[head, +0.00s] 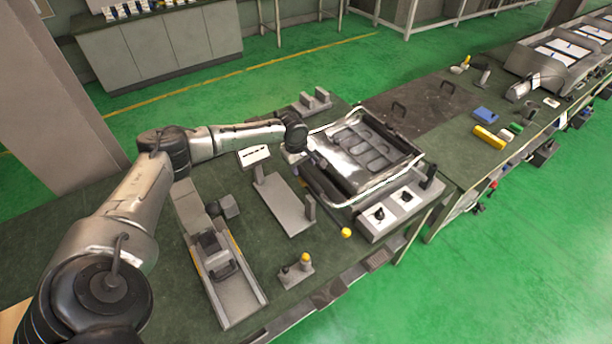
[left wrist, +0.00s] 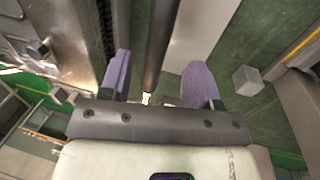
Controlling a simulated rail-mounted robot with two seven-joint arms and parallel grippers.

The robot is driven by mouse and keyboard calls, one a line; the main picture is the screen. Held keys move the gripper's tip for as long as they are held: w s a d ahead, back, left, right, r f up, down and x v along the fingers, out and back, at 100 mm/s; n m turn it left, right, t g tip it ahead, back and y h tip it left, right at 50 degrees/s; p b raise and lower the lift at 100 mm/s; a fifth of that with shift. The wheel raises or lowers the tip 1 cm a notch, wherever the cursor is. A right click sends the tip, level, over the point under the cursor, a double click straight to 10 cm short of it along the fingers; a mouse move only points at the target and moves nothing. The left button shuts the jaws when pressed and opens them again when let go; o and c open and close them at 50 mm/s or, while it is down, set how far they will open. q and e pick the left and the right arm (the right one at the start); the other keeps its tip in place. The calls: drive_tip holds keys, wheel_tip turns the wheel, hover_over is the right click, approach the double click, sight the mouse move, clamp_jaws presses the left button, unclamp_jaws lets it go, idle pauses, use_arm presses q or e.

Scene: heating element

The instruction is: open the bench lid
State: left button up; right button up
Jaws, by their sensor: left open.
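A shiny metal-framed unit (head: 362,152) with several looped elements stands on the green bench. A dark lever (head: 322,192) with a yellow knob (head: 346,232) runs along its left side. My left gripper (head: 300,156) is at the unit's left edge, near the lever's upper end. In the left wrist view its two purple fingers (left wrist: 156,82) are open, with a dark rod (left wrist: 160,45) between them; I cannot tell if they touch it. A dark brown panel (head: 425,103) with two handles lies in the bench top behind the unit. Its near edge is partly hidden.
A control box (head: 393,212) with knobs stands at the unit's front. Left of it are a grey plate fixture (head: 285,208), a clamp fixture (head: 228,275) and a small yellow-topped switch (head: 297,270). Blue and yellow blocks (head: 488,137) lie to the right.

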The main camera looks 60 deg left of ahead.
sight(306, 175)
use_arm(q)
drive_tip(key=f, duration=0.3)
drive_tip(key=w+f, duration=0.1)
drive_tip(key=f, duration=0.2)
drive_tip(key=shift+w+f, duration=0.15)
drive_tip(key=shift+f, duration=0.05)
clamp_jaws()
idle(0.5)
